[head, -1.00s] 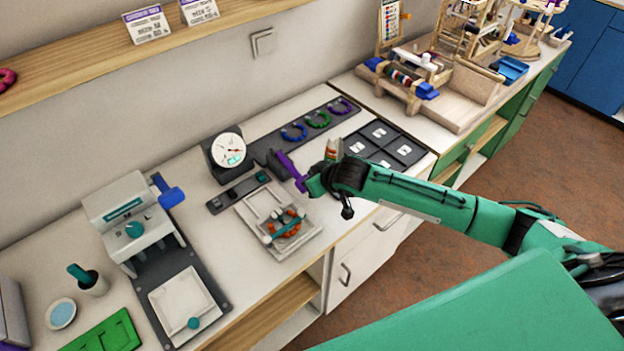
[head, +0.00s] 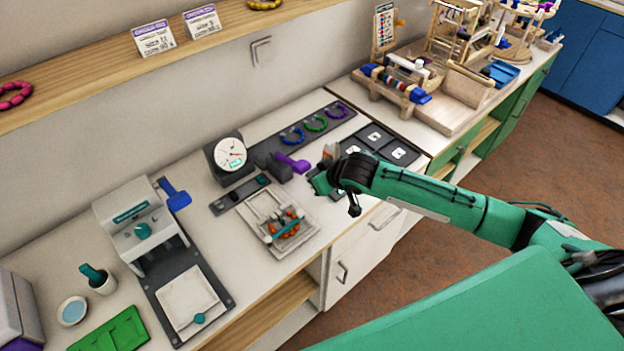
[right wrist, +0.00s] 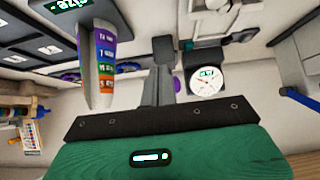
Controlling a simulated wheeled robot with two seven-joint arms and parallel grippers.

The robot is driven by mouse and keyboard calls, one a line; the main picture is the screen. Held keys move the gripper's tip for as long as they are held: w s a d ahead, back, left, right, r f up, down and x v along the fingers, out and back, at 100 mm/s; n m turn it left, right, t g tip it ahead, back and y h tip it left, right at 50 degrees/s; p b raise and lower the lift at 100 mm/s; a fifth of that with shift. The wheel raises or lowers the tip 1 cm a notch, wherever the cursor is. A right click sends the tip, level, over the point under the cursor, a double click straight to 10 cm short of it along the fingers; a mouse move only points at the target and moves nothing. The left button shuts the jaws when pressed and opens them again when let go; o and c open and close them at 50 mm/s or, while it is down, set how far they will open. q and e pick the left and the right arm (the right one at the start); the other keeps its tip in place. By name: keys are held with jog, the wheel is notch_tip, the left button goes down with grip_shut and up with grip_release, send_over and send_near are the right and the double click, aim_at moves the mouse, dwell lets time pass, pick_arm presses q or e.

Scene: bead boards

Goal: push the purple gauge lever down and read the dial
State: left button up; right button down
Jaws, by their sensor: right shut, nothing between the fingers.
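The gauge has a round white dial (head: 231,153) in a dark housing on the counter. Its needle shows red and a small green readout is lit beneath, too small to read. The purple lever (head: 292,163) extends right from a dark mount beside the dial, nearly level in the picture. My right gripper (head: 317,183) is just right of and nearer than the lever tip, apparently apart from it. In the right wrist view its grey fingers (right wrist: 163,55) are shut and empty. The dial (right wrist: 207,82) shows right of them, and bits of purple behind them. My left gripper is out of view.
A tray with orange beads (head: 257,203) sits in front of the gauge. A striped card (right wrist: 104,65) stands close to my right gripper. Dark compartments (head: 372,137) and a board of bead rings (head: 270,146) lie nearby. A press (head: 140,225) stands at left.

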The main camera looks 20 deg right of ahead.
jog(key=b+v, duration=0.1)
jog(key=v, duration=0.6)
jog(key=shift+s+d, duration=0.2)
jog(key=shift+f, duration=0.1)
